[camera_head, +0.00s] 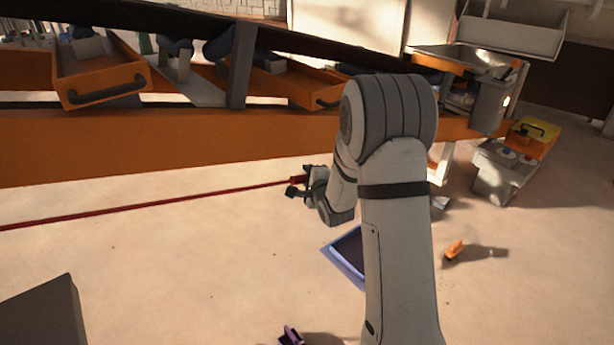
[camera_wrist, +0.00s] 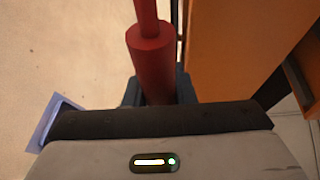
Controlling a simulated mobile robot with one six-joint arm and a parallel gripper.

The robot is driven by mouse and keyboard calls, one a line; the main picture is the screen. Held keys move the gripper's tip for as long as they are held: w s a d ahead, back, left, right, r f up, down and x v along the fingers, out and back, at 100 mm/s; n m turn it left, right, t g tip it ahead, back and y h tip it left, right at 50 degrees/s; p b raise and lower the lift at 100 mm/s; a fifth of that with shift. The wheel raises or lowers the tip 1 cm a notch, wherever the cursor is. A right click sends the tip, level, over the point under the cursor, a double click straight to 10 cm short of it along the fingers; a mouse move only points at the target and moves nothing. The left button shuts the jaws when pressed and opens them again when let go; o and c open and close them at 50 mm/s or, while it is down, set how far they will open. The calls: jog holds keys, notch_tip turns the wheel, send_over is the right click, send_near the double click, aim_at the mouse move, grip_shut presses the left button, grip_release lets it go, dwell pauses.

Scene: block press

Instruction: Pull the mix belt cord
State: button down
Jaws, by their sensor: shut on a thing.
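The red cord (camera_head: 150,206) runs from the left edge of the head view along the orange conveyor frame to my gripper (camera_head: 296,186). In the wrist view the cord ends in a thicker red handle (camera_wrist: 151,62). My gripper (camera_wrist: 158,92) is shut on this red handle, and its dark fingers sit on both sides of it. The lower end of the handle is hidden behind the gripper body. My arm covers part of the frame and floor in the head view.
The orange conveyor frame (camera_head: 120,145) runs close beside the cord; its orange side (camera_wrist: 232,50) shows right of the gripper. A blue tray (camera_head: 343,262) and a small orange object (camera_head: 454,250) lie on the floor. A grey box (camera_head: 45,315) stands front left. Floor between is mostly clear.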

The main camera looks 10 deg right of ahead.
jog(key=s, duration=0.1)
jog(key=s+d, duration=0.1)
jog(key=s+b, duration=0.1)
jog(key=shift+s+d, duration=0.25)
jog(key=shift+d, duration=0.1)
jog(key=c, duration=1.2)
grip_release()
jog(key=a+v, duration=0.1)
jog(key=v, duration=0.6)
jog(key=shift+s+d+p, duration=0.3)
jog(key=shift+d, duration=0.25)
jog(key=shift+r, duration=0.1)
